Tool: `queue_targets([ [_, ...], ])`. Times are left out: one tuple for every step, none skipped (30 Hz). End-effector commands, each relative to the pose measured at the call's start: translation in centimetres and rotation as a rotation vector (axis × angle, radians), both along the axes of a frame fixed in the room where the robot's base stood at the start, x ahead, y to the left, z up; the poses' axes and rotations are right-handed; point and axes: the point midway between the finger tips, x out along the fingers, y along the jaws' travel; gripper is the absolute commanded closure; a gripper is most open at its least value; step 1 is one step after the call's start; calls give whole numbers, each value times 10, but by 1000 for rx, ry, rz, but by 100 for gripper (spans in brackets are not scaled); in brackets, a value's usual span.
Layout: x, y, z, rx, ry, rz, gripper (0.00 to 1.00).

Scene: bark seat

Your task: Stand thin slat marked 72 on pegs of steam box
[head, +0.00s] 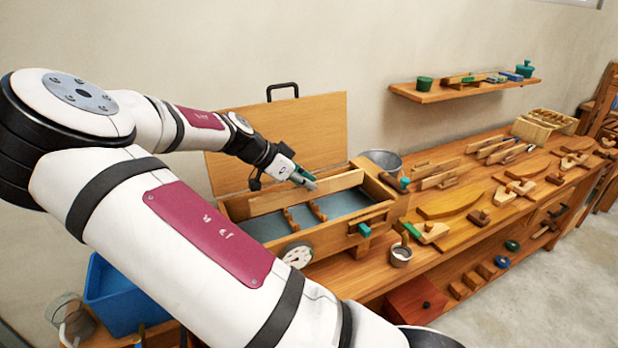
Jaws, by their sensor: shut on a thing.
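The steam box (372,215) stands on the bench in the head view with its wooden lid raised at the back. Small wooden pegs (290,218) rise from its blue-grey floor. A long thin pale slat (340,184) runs lengthwise over the inside of the box, near the back wall. My gripper (304,181) is at the slat's upper edge, shut on it. The slat looks on edge; I cannot tell whether it touches the pegs. No number can be read on it.
A round dial (297,255) and a green knob (364,230) stick out from the box front. A metal bucket (385,160) stands behind its right end. More slats and clamps fill the bench to the right. A blue bin (112,297) is lower left.

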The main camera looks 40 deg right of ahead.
Motion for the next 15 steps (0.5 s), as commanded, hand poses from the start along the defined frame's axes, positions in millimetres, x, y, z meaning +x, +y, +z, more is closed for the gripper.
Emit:
queue_targets([
  [0, 0, -5, -1, 1, -1, 100],
  [0, 0, -8, -1, 2, -1, 100],
  [0, -1, -12, -1, 2, -3, 100],
  [0, -1, -14, -1, 2, -3, 100],
  [0, -1, -17, -1, 1, -2, 100],
  [1, -1, -21, -1, 1, -1, 100],
  [1, -1, -24, -1, 1, -1, 100],
  [0, 0, -27, -1, 2, -1, 100],
  [0, 0, -30, 0, 2, -2, 100],
  [0, 0, -33, 0, 2, -2, 100],
  [0, 0, -36, 0, 2, -2, 100],
  [0, 0, -39, 0, 1, -1, 100],
  [0, -1, -42, 0, 1, -1, 100],
  [0, 0, -44, 0, 1, -2, 100],
  [0, -1, -48, 0, 1, -2, 100],
])
